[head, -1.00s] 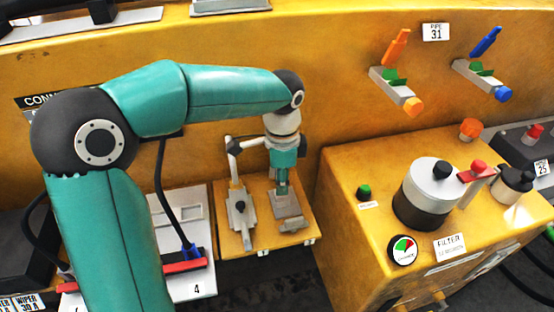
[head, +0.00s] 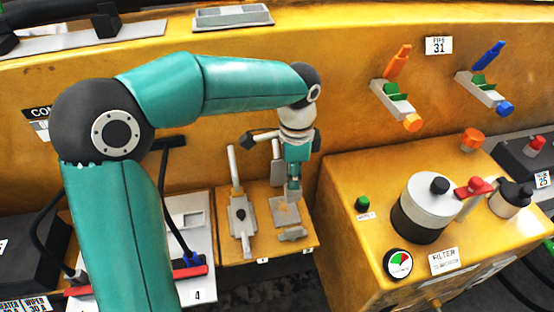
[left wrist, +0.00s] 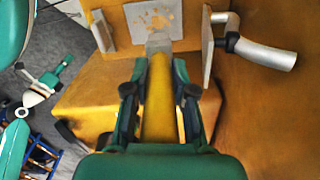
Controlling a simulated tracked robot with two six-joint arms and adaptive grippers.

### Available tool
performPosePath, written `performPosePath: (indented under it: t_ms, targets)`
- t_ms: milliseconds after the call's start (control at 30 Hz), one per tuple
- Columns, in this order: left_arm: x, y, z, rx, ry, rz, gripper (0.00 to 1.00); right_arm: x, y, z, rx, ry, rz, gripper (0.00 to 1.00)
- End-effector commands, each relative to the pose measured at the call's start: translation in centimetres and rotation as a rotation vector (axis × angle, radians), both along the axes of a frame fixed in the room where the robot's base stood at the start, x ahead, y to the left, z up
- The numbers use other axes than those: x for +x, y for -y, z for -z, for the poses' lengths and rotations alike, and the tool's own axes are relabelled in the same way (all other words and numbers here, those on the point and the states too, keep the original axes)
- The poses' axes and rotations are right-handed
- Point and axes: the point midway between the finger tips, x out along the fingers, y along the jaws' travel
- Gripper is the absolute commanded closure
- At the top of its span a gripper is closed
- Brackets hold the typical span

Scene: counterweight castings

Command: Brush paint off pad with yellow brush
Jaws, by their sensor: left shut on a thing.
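The pad (head: 284,207) is a grey square plate on a yellow ledge, and orange-brown paint flecks show on it. It also shows in the left wrist view (left wrist: 122,28), with the flecks near its middle. My left gripper (head: 293,184) is above the pad's right side. In the left wrist view its fingers (left wrist: 158,95) are shut on the yellow handle of the brush (left wrist: 157,105). The brush's grey tip (left wrist: 158,43) overlaps the pad's near edge in that view; whether it touches the pad I cannot tell.
A grey fitting (head: 240,222) stands on the ledge left of the pad. A bent silver pipe (left wrist: 262,52) and an upright grey plate (left wrist: 207,45) are close to the gripper. A yellow filter box (head: 345,190) stands to the right.

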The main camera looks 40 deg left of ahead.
Motion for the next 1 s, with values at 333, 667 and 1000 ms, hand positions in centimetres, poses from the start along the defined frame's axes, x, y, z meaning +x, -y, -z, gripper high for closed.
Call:
performPosePath:
  t_ms: [333,667,1000]
  targets:
    - [0.0,-0.1,-3.6,0.000,0.000,-0.003,1.00,0.0,0.0,-3.3,0.000,0.001,0.000,0.60]
    - [-0.1,-0.1,-4.6,0.000,0.000,-0.002,1.00,0.0,0.0,-4.1,0.000,0.000,0.000,0.60]
    - [0.0,-0.1,-4.5,0.000,0.000,-0.002,1.00,0.0,0.0,-4.1,0.000,0.000,0.000,0.60]
